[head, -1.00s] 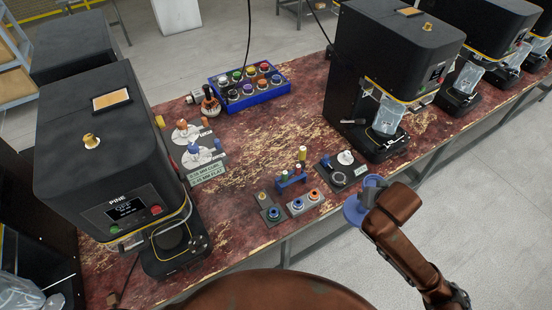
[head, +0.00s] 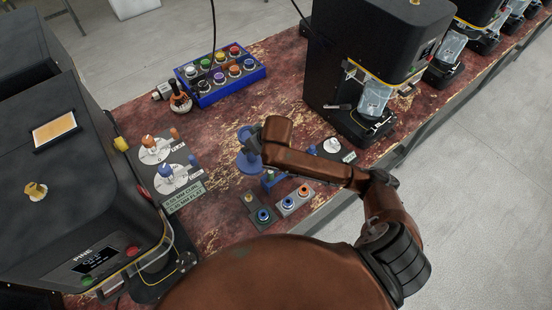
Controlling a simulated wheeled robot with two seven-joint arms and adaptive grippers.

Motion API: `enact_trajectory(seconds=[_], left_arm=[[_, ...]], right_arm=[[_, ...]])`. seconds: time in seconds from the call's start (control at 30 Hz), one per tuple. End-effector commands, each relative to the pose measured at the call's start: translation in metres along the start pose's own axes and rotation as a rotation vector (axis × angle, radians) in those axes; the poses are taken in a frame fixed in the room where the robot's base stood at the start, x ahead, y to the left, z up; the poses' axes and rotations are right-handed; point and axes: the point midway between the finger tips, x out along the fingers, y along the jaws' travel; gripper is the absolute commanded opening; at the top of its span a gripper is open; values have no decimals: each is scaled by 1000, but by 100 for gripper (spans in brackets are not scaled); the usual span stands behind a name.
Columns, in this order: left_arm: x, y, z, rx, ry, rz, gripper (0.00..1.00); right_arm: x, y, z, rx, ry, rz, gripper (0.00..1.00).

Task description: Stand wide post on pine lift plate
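The machine marked PINE (head: 85,215) stands at the left. Its dark base (head: 168,272) shows low in the picture, partly hidden by the machine and my body; I cannot make out the lift plate clearly. My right arm reaches in from the right. Its end (head: 252,148), with a blue round disc and a grey-blue part, hangs over the middle of the table, near the small blue rack (head: 272,180). I cannot tell whether that blue disc is held or part of the gripper. The arm covers most of the rack and its posts; I cannot identify the wide post. My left gripper is not in view.
Two small holders with coloured rings (head: 262,214) (head: 293,200) lie near the front edge. A board with dials (head: 170,170) stands beside PINE. A blue button box (head: 220,75) is at the back. Another black machine (head: 375,50) stands right of the arm's end.

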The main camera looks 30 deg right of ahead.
Motion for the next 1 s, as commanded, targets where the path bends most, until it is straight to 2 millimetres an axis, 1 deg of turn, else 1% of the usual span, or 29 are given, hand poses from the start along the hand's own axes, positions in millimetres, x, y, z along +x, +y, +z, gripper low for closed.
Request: enact_trajectory(seconds=[0.03,0.1,0.2,0.3,0.4,0.57,0.7,0.8,0.93,1.0], left_arm=[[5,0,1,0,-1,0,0],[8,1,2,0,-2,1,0],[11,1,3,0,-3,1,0],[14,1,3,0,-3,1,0],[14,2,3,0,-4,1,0],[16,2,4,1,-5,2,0],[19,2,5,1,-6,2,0],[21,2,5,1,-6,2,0],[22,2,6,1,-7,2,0],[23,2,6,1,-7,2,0]], right_arm=[[21,15,2,-33,-5,-11,0],[43,29,2,-78,-4,-41,0],[68,53,2,-124,-1,-71,0],[82,73,1,-150,3,-88,0],[90,84,2,-159,3,-99,0],[106,86,11,-161,3,-104,0],[128,86,27,-160,2,-104,0],[140,86,33,-159,4,-103,0],[149,86,40,-160,4,-103,0],[157,86,45,-160,3,-102,0]])
